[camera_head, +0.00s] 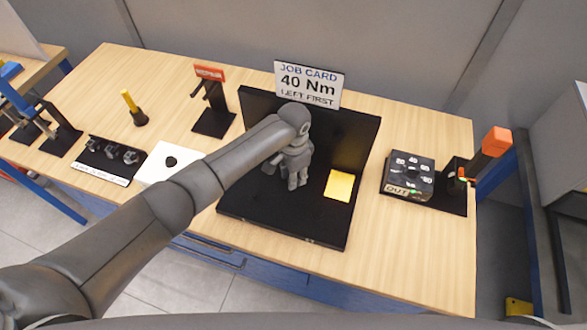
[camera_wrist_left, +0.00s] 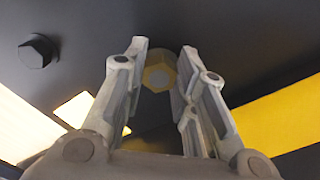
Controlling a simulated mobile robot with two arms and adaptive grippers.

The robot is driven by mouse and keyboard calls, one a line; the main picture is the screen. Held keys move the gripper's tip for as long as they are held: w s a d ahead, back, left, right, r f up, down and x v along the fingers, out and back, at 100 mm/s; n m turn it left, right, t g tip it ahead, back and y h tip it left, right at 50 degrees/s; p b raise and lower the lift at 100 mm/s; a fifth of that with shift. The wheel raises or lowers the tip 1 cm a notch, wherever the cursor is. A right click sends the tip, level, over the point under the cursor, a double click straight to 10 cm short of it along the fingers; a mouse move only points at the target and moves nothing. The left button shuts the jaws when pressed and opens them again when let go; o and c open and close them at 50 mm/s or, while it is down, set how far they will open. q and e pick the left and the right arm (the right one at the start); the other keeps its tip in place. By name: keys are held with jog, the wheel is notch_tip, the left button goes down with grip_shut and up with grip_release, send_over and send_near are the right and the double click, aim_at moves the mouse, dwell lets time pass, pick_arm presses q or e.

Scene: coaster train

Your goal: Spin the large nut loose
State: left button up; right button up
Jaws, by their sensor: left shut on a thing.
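My left arm reaches in from the left in the head view, and my left gripper (camera_head: 296,182) points down at the black fixture (camera_head: 345,135). In the left wrist view the fingers (camera_wrist_left: 160,62) stand on either side of a hex nut (camera_wrist_left: 158,77) with a yellowish rim and a grey centre, which I take as the large nut. The gripper is shut on it. The arm and gripper hide this nut in the head view. A dark hex piece (camera_wrist_left: 38,50) sits apart on the black surface. My right gripper is in neither view.
A job card (camera_head: 309,84) reads "40 Nm, left first". A yellow pad (camera_head: 340,186) lies on the fixture base. A black box with several round tops (camera_head: 407,175) stands right, by an orange-topped tool (camera_head: 496,141). Left are a yellow-handled tool (camera_head: 129,101) and a red-topped stand (camera_head: 210,73).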

pick_arm(q)
jog(key=n+p, duration=0.1)
jog(key=n, duration=0.2)
jog(key=shift+s, duration=0.1)
jog(key=shift+d+n+p, duration=0.1)
jog(key=shift+n+p, duration=0.2)
jog(key=shift+n, duration=0.5)
jog(key=n, duration=0.5)
jog(key=shift+s, duration=0.1)
jog(key=n, duration=0.4)
jog(key=shift+d+f+n, duration=0.1)
jog(key=shift+n, duration=0.3)
jog(key=o, duration=1)
jog(key=shift+r, duration=0.2)
